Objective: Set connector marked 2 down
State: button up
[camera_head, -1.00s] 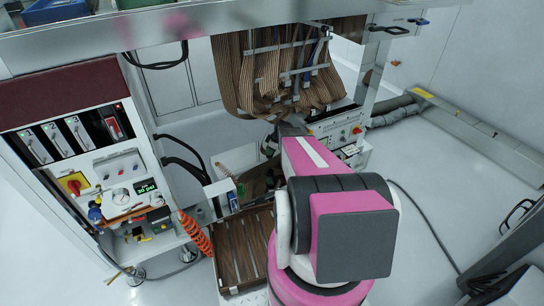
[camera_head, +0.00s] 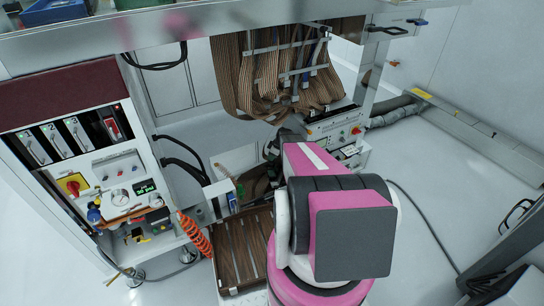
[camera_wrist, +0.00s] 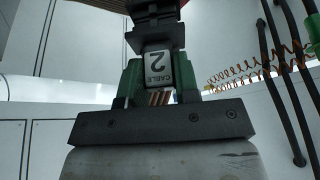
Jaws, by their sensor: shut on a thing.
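Copper-coloured wires show just below the label between the fingers. A dark block (camera_wrist: 155,22) stands above the label at the top of the wrist view; I cannot tell whether it is part of the connector. In the head view my pink and black arm hides most of the gripper and the connector.
Brown ribbon cables (camera_head: 280,75) hang in a bundle behind my arm. A bin of brown strips (camera_head: 240,262) stands low in front. A control cabinet (camera_head: 95,150) with an orange coiled hose (camera_head: 195,235) is at left. Open floor (camera_head: 430,190) lies at right.

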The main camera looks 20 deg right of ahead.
jog(key=o, duration=0.9)
jog(key=shift+o, duration=0.2)
jog(key=v, duration=1.2)
jog(key=s+a+r+m+g+h, duration=0.1)
jog(key=s+a+r+m, duration=0.2)
jog(key=s+a+r, duration=0.2)
jog(key=s+a+r+m+h, duration=0.1)
jog(key=s+a+r+m, duration=0.3)
jog(key=s, duration=0.7)
jog(key=s+a+r+m+g+h, duration=0.1)
jog(key=s+a+r+m, duration=0.3)
jog(key=s+a+r, duration=0.4)
jog(key=shift+s+a+g+h, duration=0.3)
jog(key=shift+s+a+h, duration=0.1)
jog(key=shift+a, duration=0.55)
jog(key=shift+f, duration=0.1)
